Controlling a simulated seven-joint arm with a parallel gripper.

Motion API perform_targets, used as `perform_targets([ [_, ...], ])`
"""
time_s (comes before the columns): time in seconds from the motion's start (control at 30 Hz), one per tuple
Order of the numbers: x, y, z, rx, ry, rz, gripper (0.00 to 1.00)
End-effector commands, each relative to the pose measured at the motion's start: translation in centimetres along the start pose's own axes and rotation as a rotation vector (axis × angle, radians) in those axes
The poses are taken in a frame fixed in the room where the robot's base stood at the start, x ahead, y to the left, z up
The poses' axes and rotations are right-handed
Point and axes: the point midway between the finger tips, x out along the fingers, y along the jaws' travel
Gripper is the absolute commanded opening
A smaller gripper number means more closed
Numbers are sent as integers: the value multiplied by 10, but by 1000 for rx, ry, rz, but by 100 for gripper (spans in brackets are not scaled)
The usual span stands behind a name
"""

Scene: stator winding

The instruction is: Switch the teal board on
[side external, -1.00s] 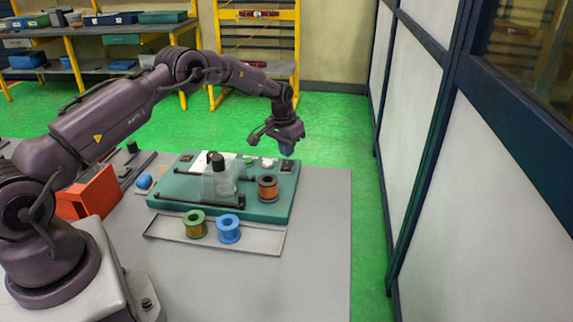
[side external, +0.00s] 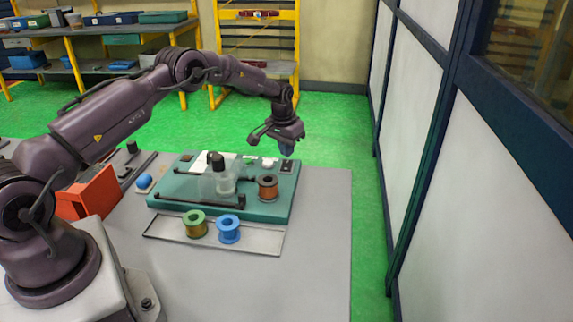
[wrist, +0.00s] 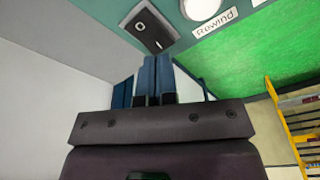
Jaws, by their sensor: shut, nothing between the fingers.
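The teal board (side external: 270,212) lies on the grey table, and part of it shows at the top of the wrist view (wrist: 186,14). A black rocker switch (side external: 287,167) sits at its far right corner. In the wrist view the switch (wrist: 149,28) shows a white ring mark and a small white dash; its on or off position is unclear. My gripper (side external: 288,150) hangs just above that corner. Its blue fingers (wrist: 155,75) are together and empty, pointing toward the switch. I cannot tell whether they touch it.
A white button and a "Rewind" label (wrist: 214,24) are right of the switch. The board carries a copper spool (side external: 268,187) and a clear black-topped part (side external: 218,178). A tray (side external: 263,242) with green and blue spools lies in front. An orange bin (side external: 90,193) stands left.

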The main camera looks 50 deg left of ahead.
Motion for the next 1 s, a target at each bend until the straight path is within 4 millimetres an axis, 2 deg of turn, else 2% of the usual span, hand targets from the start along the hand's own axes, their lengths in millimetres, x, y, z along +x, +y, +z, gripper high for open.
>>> perform_targets([
  [1.0, 15, 0, 2, 0, 0, 0, 0],
])
